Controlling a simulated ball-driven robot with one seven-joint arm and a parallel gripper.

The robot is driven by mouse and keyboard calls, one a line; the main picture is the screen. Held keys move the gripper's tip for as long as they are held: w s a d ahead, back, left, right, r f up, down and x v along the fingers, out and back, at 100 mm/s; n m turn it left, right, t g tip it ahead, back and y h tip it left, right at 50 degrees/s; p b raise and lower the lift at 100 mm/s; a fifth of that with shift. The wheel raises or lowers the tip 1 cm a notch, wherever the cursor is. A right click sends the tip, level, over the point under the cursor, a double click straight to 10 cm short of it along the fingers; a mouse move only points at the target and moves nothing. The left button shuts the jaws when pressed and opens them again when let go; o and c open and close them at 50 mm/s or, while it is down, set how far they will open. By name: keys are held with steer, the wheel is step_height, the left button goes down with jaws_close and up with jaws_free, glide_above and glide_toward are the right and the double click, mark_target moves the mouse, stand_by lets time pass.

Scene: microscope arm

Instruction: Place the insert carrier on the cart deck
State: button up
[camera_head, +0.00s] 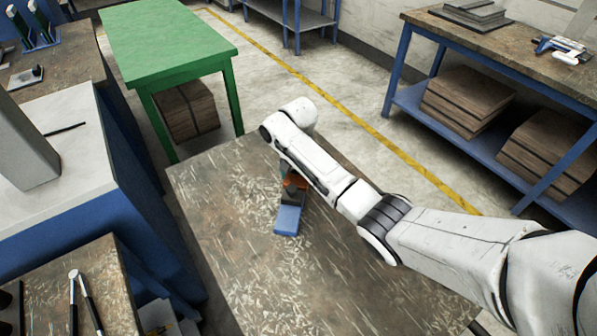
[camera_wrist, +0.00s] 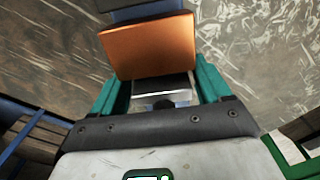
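A blue piece with a dark part and an orange block, which looks like the insert carrier (camera_head: 288,218), shows below my wrist in the head view. In the wrist view its orange block (camera_wrist: 150,47) lies at the fingertips, with a dark blue part beyond. My gripper (camera_wrist: 162,78) has teal fingers set apart on either side of the block's near edge; whether they press on it I cannot tell. In the head view my arm mostly hides the gripper (camera_head: 287,178). A worn brown top (camera_head: 235,215) lies beneath; I cannot tell whether it is the cart deck or whether the carrier touches it.
A green table (camera_head: 165,42) stands behind at the left. A white-topped blue bench (camera_head: 80,160) stands at the left, with a tool-bearing table (camera_head: 45,290) in front. A blue-framed workbench (camera_head: 500,45) stands at the right. The brown top is otherwise clear around the carrier.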

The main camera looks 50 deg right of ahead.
steer(key=shift+o, duration=1.3)
steer(key=shift+r, duration=0.1)
step_height(320, 180, up, 12)
steer(key=shift+p, duration=0.3)
